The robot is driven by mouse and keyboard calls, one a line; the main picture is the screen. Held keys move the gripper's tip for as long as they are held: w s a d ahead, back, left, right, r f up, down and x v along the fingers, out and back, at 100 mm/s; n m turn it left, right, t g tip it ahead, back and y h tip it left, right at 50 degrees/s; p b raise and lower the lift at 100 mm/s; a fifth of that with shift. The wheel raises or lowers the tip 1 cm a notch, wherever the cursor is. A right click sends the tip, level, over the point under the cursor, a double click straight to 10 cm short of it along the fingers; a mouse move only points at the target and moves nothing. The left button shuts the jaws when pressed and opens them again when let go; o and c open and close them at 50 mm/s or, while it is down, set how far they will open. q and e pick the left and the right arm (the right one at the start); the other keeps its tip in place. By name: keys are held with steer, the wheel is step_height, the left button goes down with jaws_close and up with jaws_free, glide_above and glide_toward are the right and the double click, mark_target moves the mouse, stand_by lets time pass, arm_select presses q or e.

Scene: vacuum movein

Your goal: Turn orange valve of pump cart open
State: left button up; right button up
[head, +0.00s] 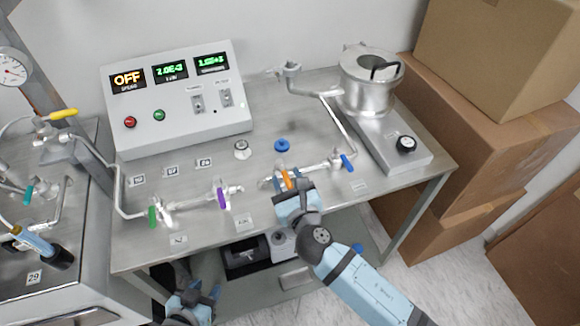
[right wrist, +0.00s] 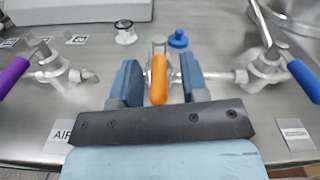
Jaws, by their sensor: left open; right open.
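The orange valve handle (head: 287,179) sits on the metal pipe along the front of the pump cart top. In the right wrist view the orange handle (right wrist: 159,80) points toward the camera, between the two blue fingers. My right gripper (head: 286,184) is open around the handle, with a gap on both sides; it also shows in the right wrist view (right wrist: 160,82). The valve body behind the handle is partly hidden. My left gripper (head: 199,296) is open, low at the front edge of the cart, away from the valve.
A purple valve (head: 221,198) and a green valve (head: 152,216) stand to the left, a blue valve (head: 347,162) to the right. A blue knob (head: 281,145) lies behind. A control box (head: 180,100) reads OFF. Cardboard boxes (head: 480,120) stand at the right.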

arm_select(q)
steer(key=shift+w, duration=0.3)
arm_select(e)
steer(key=shift+w+a, duration=0.1)
steer(key=shift+w, duration=0.1)
arm_select(q)
steer(key=shift+s, duration=0.1)
arm_select(e)
steer(key=shift+s, duration=0.1)
jaws_close()
arm_select(q)
steer(key=shift+s, duration=0.1)
arm_select(e)
steer(key=shift+r, duration=0.1)
